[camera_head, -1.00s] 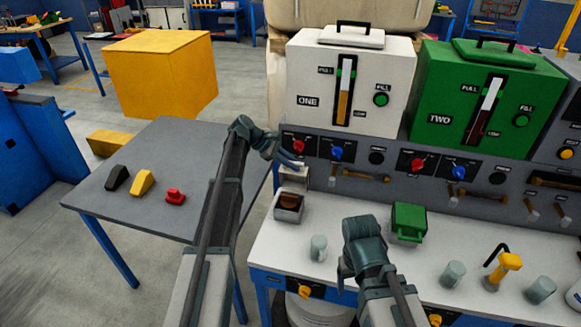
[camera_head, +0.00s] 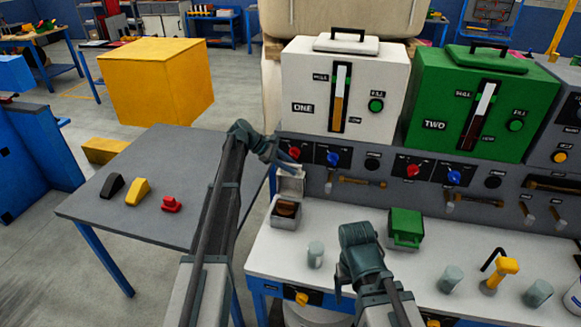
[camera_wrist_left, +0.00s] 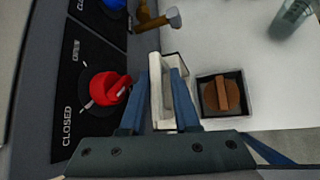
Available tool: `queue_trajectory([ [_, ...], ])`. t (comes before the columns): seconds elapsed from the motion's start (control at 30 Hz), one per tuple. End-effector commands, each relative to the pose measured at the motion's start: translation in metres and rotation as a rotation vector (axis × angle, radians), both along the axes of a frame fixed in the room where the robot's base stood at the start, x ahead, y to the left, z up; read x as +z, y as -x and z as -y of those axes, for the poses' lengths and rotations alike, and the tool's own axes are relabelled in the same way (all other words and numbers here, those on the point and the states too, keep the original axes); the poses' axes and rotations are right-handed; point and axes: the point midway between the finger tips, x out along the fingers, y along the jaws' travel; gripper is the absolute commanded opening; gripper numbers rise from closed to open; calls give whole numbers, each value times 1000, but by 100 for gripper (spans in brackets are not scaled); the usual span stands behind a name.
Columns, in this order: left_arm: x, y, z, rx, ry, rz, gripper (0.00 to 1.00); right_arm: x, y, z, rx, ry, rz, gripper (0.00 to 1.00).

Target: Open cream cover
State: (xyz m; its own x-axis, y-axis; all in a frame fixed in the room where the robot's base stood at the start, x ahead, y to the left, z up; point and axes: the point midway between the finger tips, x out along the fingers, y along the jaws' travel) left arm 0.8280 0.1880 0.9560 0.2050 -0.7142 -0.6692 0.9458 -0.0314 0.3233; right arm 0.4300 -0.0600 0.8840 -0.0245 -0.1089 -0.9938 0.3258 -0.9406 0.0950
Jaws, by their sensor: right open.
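The cream cover (camera_head: 291,183) stands raised at the back edge of a small box (camera_head: 285,222) on the white bench. It also shows in the left wrist view (camera_wrist_left: 157,85), beside the open-topped box (camera_wrist_left: 245,110) with its brown knob (camera_wrist_left: 221,96). My left gripper (camera_head: 287,160) is right at the cover. In the left wrist view its two blue fingers (camera_wrist_left: 160,98) lie on both sides of the cover; whether they press on it I cannot tell. My right gripper (camera_head: 347,290) is open and empty, low over the bench front.
A grey cup (camera_head: 315,254) and a green box (camera_head: 405,229) stand on the bench near my right gripper. The panel behind carries a red knob (camera_wrist_left: 104,88). A grey side table (camera_head: 140,215) with small black, yellow and red pieces stands left.

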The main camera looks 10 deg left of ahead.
Motion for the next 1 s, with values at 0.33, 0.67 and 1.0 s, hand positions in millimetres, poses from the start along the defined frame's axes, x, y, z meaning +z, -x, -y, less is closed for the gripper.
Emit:
queue_trajectory([
  [0.33, 1, 1, 0, -1, 1, -2, 46, 1, 0, 0, 0, 0, 0, 78],
  [0.67, 40, 10, -36, 1, -1, -2, 46, 40, 0, 0, 0, 0, 0, 78],
  [1.0, 82, 23, -82, 1, 0, -1, 46, 82, 0, 0, 0, 0, 0, 78],
])
